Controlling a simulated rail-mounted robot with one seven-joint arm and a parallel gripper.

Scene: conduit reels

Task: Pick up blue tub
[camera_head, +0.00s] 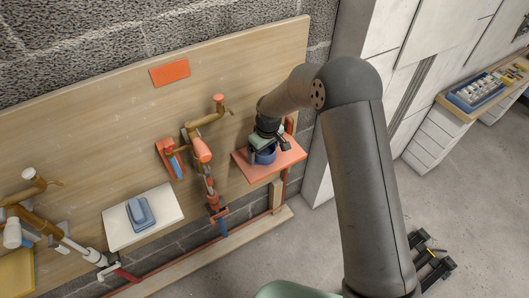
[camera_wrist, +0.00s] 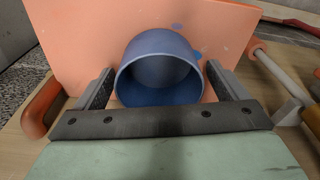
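The blue tub (camera_wrist: 158,65) stands on an orange shelf (camera_wrist: 78,22); in the wrist view I look into its round open mouth. My gripper (camera_wrist: 160,90) is open, with one dark finger on each side of the tub. A small gap seems to show between each finger and the tub's wall. In the head view the tub (camera_head: 265,156) is partly hidden under my gripper (camera_head: 271,146), above the orange shelf (camera_head: 284,165) on the wooden wall panel.
The wooden panel (camera_head: 120,90) also bears orange and brown pipe fittings (camera_head: 203,150) left of the shelf. A white shelf (camera_head: 165,228) holds a blue-grey object (camera_head: 140,212). A bench with a blue tray (camera_head: 474,92) stands far right. Grey floor lies open below.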

